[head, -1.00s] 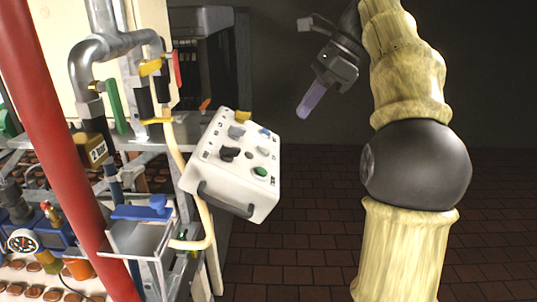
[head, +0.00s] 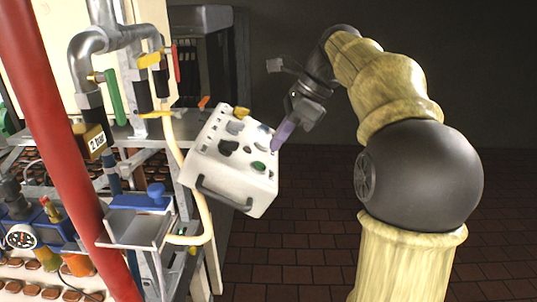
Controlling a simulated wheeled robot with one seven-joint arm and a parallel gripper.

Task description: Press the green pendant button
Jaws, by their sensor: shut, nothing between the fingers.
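The white pendant box (head: 216,168) hangs tilted at the middle of the head view, with several knobs and buttons on its face. The green button (head: 258,166) is on the lower right part of that face and is uncovered. My gripper (head: 276,146) is shut, its purple fingers together with nothing between them. The fingertips overlap the right edge of the face in the picture, a little above and right of the green button. I cannot tell whether they touch the box. The blue button seen there before is hidden behind the fingers.
A yellow cable (head: 177,150) runs down left of the box. A red pipe (head: 62,160), a metal frame with valves, and a blue-topped tray (head: 135,226) stand at the left. The tiled floor (head: 310,220) right of the box is clear.

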